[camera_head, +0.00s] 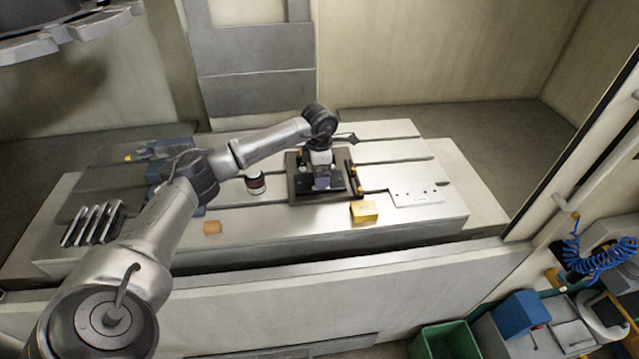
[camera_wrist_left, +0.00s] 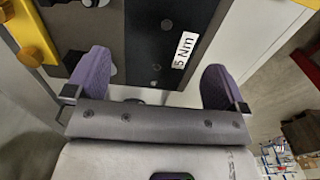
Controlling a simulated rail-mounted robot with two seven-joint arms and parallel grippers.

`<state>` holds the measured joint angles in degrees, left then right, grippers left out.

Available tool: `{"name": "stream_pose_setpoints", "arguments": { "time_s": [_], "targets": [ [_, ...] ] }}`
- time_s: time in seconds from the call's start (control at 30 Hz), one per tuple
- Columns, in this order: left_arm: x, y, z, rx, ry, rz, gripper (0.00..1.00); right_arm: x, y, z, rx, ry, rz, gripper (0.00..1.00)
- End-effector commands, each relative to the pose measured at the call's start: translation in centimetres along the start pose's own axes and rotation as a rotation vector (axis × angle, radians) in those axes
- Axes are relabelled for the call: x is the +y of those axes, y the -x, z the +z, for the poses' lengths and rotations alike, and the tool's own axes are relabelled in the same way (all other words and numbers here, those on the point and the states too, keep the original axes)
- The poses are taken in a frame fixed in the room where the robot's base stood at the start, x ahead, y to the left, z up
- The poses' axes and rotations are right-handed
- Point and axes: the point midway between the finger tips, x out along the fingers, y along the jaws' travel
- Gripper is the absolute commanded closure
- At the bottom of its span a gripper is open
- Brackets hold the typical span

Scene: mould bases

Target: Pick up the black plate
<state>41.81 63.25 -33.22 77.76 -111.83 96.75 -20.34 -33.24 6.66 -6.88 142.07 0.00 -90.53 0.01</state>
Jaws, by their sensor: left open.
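The black plate (camera_wrist_left: 163,40) lies in a dark mould base (camera_wrist_left: 70,25) and carries a white "5 Nm" label. In the head view the plate (camera_head: 340,185) is partly hidden by my left gripper (camera_head: 322,180), which reaches down over it. In the left wrist view my left gripper (camera_wrist_left: 157,82) is open, with one purple finger on each side of the plate's near end. Whether the fingers touch the plate cannot be told. My right gripper is not in view.
The mould base stands on a slotted metal table (camera_head: 430,225). A yellow block (camera_head: 364,211) and a white plate with holes (camera_head: 416,197) are to its right. A small orange block (camera_head: 212,228), a dark-and-white cylinder (camera_head: 255,183) and several metal bars (camera_head: 92,224) are left.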

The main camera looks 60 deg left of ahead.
Motion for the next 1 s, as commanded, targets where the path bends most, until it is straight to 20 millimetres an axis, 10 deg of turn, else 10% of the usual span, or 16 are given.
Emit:
{"name": "stream_pose_setpoints", "arguments": {
  "time_s": [0.47, 1.0],
  "targets": [
    [-0.1, -3.4, 0.0, 0.000, 0.000, 0.000, 0.00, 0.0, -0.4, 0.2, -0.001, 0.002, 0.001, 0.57],
    [-0.1, -3.4, 0.0, 0.000, 0.000, -0.001, 0.50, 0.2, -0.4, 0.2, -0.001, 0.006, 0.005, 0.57]
  ]
}}
